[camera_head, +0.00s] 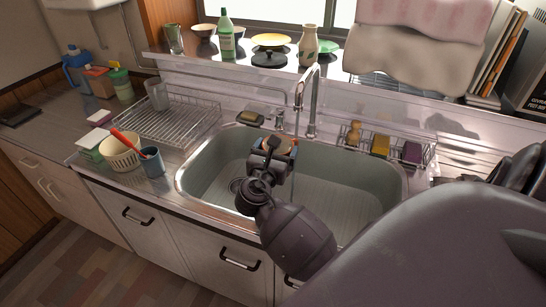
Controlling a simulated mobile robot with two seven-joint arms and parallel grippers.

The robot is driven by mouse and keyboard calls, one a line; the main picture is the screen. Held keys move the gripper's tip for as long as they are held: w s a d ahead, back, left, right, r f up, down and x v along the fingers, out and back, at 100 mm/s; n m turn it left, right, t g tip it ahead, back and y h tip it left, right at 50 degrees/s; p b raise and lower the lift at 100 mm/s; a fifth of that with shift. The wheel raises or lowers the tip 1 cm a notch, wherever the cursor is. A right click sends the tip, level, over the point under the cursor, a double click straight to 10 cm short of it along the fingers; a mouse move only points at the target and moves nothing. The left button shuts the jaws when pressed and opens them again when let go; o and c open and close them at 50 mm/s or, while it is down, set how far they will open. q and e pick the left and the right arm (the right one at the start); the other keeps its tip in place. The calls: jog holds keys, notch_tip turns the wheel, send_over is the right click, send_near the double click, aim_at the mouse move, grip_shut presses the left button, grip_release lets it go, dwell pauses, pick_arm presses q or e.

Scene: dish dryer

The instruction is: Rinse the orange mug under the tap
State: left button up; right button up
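The metal tap (313,100) arches over the sink (340,195) at its back edge. A thin stream appears to run down from its spout. My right gripper (280,148) is over the sink just below the spout. It appears shut on the orange mug (293,150), of which only a small orange part shows beside the fingers. The mug's tilt and its inside are hidden by the gripper. The mug is at or very near the line of the stream. My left gripper is not in view.
A wire drying rack (178,120) with a glass stands left of the sink. A cream basket (122,155) and a blue-grey cup (152,162) stand by the sink's left rim. A wire caddy (365,140) with sponges is behind the sink. Bottles and bowls line the shelf above.

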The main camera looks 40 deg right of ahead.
aim_at(283, 143)
jog(key=shift+p+x, duration=0.3)
jog(key=shift+x, duration=0.8)
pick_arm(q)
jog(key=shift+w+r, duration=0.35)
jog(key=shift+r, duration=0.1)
pick_arm(e)
jog(key=shift+w+d+f, duration=0.35)
jog(key=shift+w+d, duration=0.2)
jog(key=shift+d, duration=0.1)
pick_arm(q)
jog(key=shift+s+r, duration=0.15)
pick_arm(e)
jog(key=shift+s+d, duration=0.1)
jog(key=shift+d, duration=0.05)
jog(key=shift+s+r+p, duration=0.1)
jog(key=shift+p, duration=0.25)
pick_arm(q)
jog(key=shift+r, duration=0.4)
pick_arm(e)
jog(key=shift+s+d, duration=0.15)
jog(key=shift+s, duration=0.05)
jog(key=shift+s+d, duration=0.1)
pick_arm(q)
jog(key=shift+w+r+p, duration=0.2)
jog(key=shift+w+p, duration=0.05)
jog(key=shift+p, duration=0.05)
